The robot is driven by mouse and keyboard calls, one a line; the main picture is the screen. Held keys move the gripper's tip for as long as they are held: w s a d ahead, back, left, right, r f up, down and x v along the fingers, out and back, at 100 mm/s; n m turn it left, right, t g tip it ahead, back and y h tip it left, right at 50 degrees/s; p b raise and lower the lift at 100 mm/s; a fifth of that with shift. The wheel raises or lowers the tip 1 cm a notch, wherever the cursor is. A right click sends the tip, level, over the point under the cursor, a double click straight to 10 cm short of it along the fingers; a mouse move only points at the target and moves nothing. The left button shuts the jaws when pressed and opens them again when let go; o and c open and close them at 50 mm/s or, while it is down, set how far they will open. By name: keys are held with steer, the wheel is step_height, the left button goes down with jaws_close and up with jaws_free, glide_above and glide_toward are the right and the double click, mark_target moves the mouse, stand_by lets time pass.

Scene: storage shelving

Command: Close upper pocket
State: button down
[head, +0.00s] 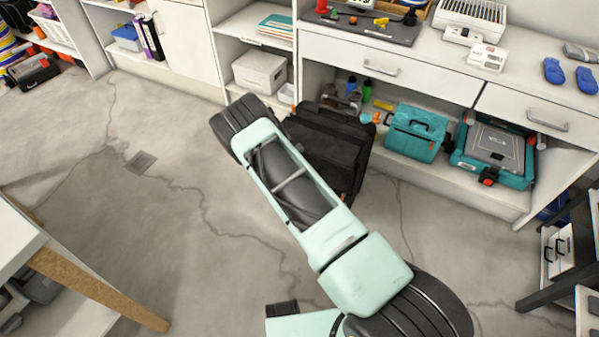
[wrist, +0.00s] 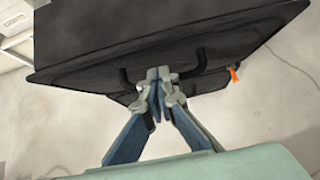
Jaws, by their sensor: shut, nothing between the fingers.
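A black case or bag (head: 335,145) stands on the floor in front of the shelving in the head view. Its left part is hidden behind my arm. In the wrist view, a broad black panel of it (wrist: 120,45) fills the upper part, with a black curved handle at its near side and a small orange tab (wrist: 233,74) at right. I cannot tell for sure which part is the upper pocket. My gripper (wrist: 158,76) is shut and empty, its fingertips at the handle's middle; contact is unclear. The head view does not show my gripper.
Shelving with a white counter (head: 440,60) stands behind the bag. A teal bag (head: 415,132) and a teal case (head: 493,155) sit on its lower shelf. A table corner (head: 90,285) is at lower left. The cracked concrete floor left of the bag is clear.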

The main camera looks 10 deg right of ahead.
steer(key=shift+w+d+r, duration=0.35)
steer(key=shift+w+d, duration=0.25)
steer(key=shift+w, duration=0.2)
